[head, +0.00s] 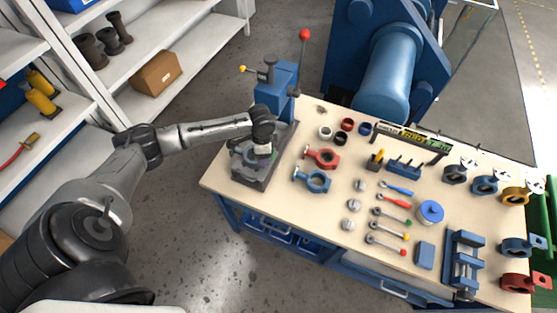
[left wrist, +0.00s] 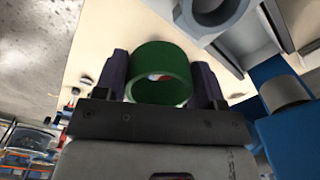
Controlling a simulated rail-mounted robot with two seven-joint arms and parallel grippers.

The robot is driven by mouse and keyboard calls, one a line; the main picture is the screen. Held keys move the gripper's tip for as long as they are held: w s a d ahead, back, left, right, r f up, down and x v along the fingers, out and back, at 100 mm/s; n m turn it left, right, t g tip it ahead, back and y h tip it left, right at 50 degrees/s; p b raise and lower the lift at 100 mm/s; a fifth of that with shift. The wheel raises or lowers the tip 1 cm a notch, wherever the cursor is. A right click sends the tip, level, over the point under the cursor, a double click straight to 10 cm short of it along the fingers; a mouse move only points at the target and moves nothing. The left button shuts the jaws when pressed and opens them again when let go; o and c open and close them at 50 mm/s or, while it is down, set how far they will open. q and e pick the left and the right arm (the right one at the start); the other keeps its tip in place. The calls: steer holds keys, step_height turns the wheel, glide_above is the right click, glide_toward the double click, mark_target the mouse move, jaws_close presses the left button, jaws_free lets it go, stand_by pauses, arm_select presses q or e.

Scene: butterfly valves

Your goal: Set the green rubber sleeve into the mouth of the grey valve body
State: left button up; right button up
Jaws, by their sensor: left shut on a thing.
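The green rubber sleeve (left wrist: 162,58) is a short open ring. In the left wrist view it sits between the two dark fingers of my left gripper (left wrist: 160,82), which is shut on it. In the head view my left gripper (head: 262,151) hangs over the dark press base at the table's left end, and its wrist hides most of the sleeve. The grey valve body (left wrist: 213,10) shows in part at the top of the left wrist view, apart from the sleeve. In the head view it (head: 243,157) lies on the press base, partly covered by the gripper. My right gripper is not in view.
A blue press (head: 276,90) with a red-knobbed lever stands behind the gripper. A red valve body (head: 322,158) and a blue valve body (head: 313,181) lie to the right. Several sleeves, discs, tools and a blue vise (head: 463,262) occupy the workbench (head: 285,212).

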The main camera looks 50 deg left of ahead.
arm_select(q)
steer(key=a+f+m, duration=0.1)
steer(key=a+m, duration=0.7)
steer(key=m, duration=0.3)
steer(key=shift+w+f+m, duration=0.25)
steer(key=shift+m, duration=0.05)
steer(key=shift+f, duration=0.1)
step_height(320, 180, down, 4)
steer(key=b, duration=0.4)
steer(key=shift+b, duration=0.3)
steer(key=shift+f, duration=0.7)
steer(key=shift+a+f, duration=0.1)
steer(key=shift+f, duration=0.05)
